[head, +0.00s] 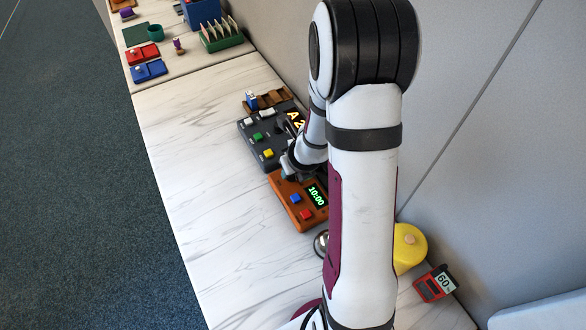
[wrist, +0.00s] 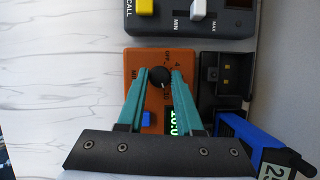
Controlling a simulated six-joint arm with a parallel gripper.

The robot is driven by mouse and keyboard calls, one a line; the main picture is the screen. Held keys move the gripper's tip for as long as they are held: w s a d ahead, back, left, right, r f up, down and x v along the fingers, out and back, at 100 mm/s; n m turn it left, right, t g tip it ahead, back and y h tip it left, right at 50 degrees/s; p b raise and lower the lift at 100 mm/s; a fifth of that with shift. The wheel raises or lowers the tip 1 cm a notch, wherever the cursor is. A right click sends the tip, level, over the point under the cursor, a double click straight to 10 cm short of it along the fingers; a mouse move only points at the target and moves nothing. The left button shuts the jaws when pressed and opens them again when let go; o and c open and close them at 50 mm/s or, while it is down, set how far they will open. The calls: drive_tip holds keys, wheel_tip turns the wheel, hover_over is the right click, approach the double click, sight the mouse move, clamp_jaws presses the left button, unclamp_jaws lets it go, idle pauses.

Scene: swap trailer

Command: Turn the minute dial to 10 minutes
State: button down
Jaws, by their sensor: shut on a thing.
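An orange timer (head: 290,212) lies on the marble-look counter, with a blue button, a red button and a green display (head: 316,196) reading 10:00. In the wrist view the timer (wrist: 136,60) has a round black minute dial (wrist: 159,77) with small markings around it. My gripper (wrist: 160,78) has its teal fingertips on both sides of the dial and is shut on it. In the head view my gripper (head: 285,174) is at the timer's far end, and the arm hides the dial. The display shows only partly in the wrist view, between the fingers.
A dark grey panel (head: 262,140) with coloured buttons adjoins the timer. A black holder (wrist: 223,80) and a blue object (wrist: 255,145) are close on the right in the wrist view. A yellow round object (head: 410,243) stands behind my arm. The counter's left side (head: 195,170) is clear.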

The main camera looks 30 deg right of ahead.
drive_tip(key=shift+w, duration=0.1)
drive_tip(key=c, duration=0.6)
unclamp_jaws()
